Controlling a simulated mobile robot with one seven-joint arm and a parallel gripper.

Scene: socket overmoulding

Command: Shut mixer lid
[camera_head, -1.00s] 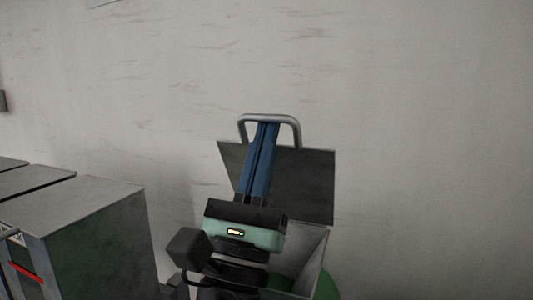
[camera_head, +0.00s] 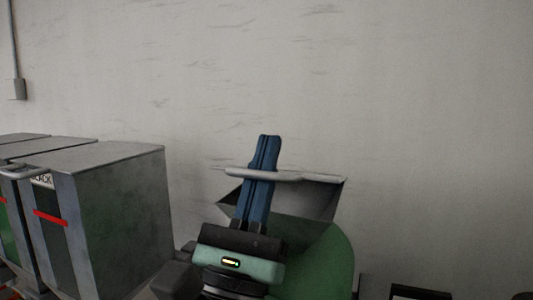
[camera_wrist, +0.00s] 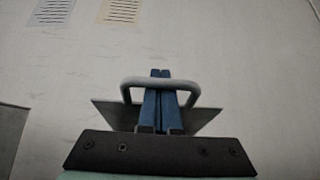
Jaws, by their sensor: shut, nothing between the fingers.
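The mixer lid (camera_head: 318,197) is a dark grey metal plate, standing partly open and tilted above the green mixer body (camera_head: 325,265). Its silver handle (camera_head: 302,177) runs across the blue fingers of my gripper (camera_head: 268,138). The lid (camera_wrist: 207,119) and the looped handle (camera_wrist: 130,84) also show in the wrist view, around and behind the fingers. My gripper (camera_wrist: 160,72) is shut and empty, its fingertips reaching past the handle bar. I cannot tell whether the fingers touch the handle. My gripper's housing and wrist hide the lid's lower left and much of the mixer.
Tall grey metal cabinets (camera_head: 120,205) with red stripes stand at the left, close to my arm. A plain pale wall (camera_head: 400,100) is behind the mixer. Dark objects (camera_head: 418,292) show at the bottom right. Two sheets (camera_wrist: 121,11) hang on the wall in the wrist view.

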